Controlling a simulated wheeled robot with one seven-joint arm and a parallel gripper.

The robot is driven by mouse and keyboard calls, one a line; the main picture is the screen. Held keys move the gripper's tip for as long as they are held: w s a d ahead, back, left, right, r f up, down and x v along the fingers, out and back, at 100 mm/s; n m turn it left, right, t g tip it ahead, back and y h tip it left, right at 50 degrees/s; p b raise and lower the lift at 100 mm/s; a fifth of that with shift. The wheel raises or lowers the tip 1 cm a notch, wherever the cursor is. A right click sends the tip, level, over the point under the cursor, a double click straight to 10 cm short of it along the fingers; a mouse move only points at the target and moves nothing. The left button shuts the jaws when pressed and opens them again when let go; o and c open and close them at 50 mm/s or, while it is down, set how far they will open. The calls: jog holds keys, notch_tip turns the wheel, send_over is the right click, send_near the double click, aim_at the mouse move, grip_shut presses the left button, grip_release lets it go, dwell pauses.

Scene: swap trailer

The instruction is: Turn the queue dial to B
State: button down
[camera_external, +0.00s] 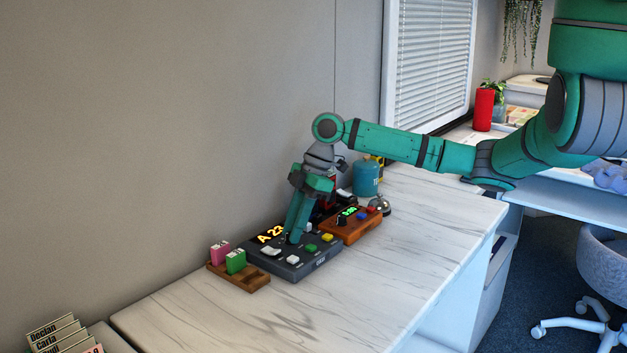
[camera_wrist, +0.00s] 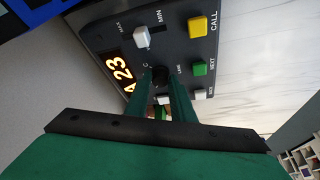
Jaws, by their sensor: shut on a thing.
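The dark queue console (camera_external: 306,267) lies on the white marble counter, its lit display (camera_external: 270,234) reading "A 23". The display also shows in the wrist view (camera_wrist: 121,70). My gripper (camera_external: 294,238) points down onto the console's middle. In the wrist view my gripper (camera_wrist: 162,80) has its fingers shut on the black round dial (camera_wrist: 160,74). The letters around the dial are too small or hidden to read, so its pointer setting cannot be told. A yellow CALL button (camera_wrist: 198,26), a green NEXT button (camera_wrist: 200,68) and white keys sit beside it.
A wooden tray (camera_external: 255,284) with pink and green blocks stands left of the console. An orange-brown device (camera_external: 345,232) with a green display stands close on the right, with a bell (camera_external: 379,205) and teal canister (camera_external: 367,178) behind. The front counter is clear.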

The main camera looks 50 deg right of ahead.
jog(key=shift+a+m, duration=0.1)
jog(key=shift+m, duration=0.2)
jog(key=m+t, duration=0.1)
jog(key=m, duration=0.2)
jog(key=shift+s+a+h, duration=0.15)
jog(key=shift+h, duration=0.25)
jog(key=shift+m+t+h, duration=0.35)
jog(key=shift+m+h, duration=0.05)
jog(key=shift+m, duration=0.85)
jog(key=shift+m+t+h, duration=0.35)
jog(key=shift+m+h, duration=0.05)
jog(key=shift+m, duration=0.85)
jog(key=c, duration=1.5)
grip_release()
jog(key=shift+c, duration=0.2)
jog(key=v, duration=1.1)
